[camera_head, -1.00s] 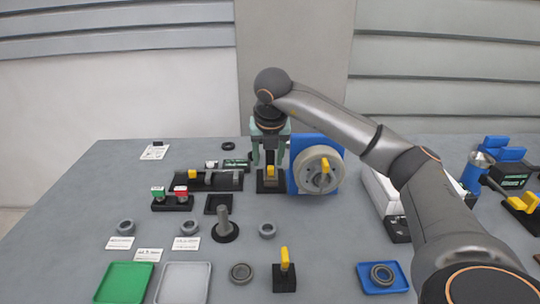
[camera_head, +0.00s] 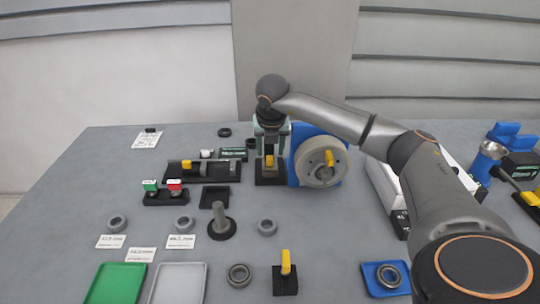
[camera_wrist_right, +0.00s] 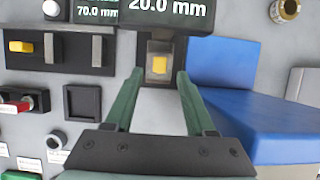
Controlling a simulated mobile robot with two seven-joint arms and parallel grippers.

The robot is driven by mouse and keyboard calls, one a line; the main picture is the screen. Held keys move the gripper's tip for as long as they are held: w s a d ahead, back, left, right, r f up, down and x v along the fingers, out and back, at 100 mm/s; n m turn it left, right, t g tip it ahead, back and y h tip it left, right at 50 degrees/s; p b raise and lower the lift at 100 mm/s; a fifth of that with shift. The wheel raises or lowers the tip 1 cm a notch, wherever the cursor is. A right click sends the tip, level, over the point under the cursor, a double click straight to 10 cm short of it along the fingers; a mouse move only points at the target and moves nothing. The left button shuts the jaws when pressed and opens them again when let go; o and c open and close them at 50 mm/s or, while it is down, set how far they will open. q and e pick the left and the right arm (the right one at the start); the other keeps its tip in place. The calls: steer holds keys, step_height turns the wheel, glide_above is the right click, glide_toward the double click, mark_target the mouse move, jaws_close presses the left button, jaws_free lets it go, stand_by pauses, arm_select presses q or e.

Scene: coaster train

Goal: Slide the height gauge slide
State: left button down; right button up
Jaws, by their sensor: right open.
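The height gauge stands at the back middle of the table, left of the blue block with the wheel. Its yellow slide (camera_head: 270,160) shows low on the dark upright, and it also shows in the right wrist view (camera_wrist_right: 159,65). A dark display (camera_wrist_right: 170,8) above it reads 20.0 mm. My right gripper (camera_head: 270,149) points down over the gauge. It is open, with one green finger on each side of the yellow slide and gaps visible in the wrist view. My left gripper is not in view.
A blue block with a grey wheel (camera_head: 311,162) stands close to the right of the gripper. A flat black gauge with a yellow knob (camera_head: 187,164) lies to the left; its display reads 70.0 mm. A grey post (camera_head: 220,218) stands in front.

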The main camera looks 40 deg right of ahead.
mark_target(270, 158)
steer(key=shift+x, duration=2.2)
steer(key=shift+c, duration=0.2)
jaws_close()
